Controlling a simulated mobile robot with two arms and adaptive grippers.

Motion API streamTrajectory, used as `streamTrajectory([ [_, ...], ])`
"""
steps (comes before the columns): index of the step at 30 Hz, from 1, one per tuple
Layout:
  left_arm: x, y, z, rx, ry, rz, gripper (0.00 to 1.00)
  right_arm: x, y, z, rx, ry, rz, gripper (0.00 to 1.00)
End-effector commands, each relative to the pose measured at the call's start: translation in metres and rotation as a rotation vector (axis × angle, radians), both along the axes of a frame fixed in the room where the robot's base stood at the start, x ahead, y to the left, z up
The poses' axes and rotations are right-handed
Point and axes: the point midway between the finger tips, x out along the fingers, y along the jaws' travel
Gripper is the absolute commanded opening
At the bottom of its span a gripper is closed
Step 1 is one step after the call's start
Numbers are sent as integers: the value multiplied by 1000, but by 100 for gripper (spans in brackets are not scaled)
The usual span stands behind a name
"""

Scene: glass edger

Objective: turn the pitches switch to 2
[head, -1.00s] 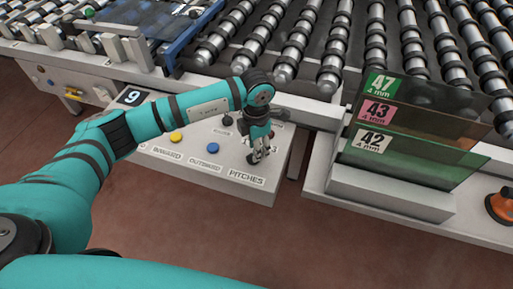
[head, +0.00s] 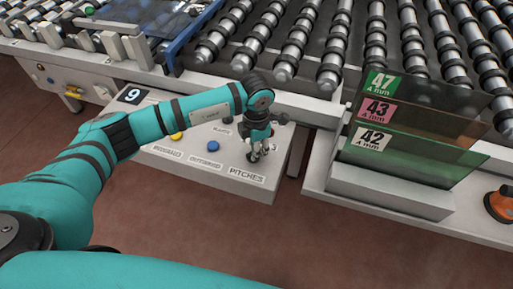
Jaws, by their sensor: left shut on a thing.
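The pitches switch is on the right part of the sloped white control panel (head: 200,172), just above the PITCHES label (head: 247,174). My left gripper (head: 255,155) points down onto the switch and is shut on it. The fingers and wrist hide most of the knob, so its pointer setting cannot be read. My right gripper is not in the head view.
A blue button (head: 213,146) and a yellow button (head: 177,136) sit left of my gripper. A sign with 9 (head: 132,96) stands at the panel's left. Glass panes (head: 415,135) stand in a rack at right. A roller conveyor (head: 330,60) runs behind.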

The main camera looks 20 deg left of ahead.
Motion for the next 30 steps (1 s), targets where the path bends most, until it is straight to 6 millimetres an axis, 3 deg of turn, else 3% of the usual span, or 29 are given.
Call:
streamTrajectory([
  [11,1,1,-1,1,-1,118,0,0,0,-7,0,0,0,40],
  [30,4,7,0,2,-1,623,0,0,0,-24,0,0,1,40],
])
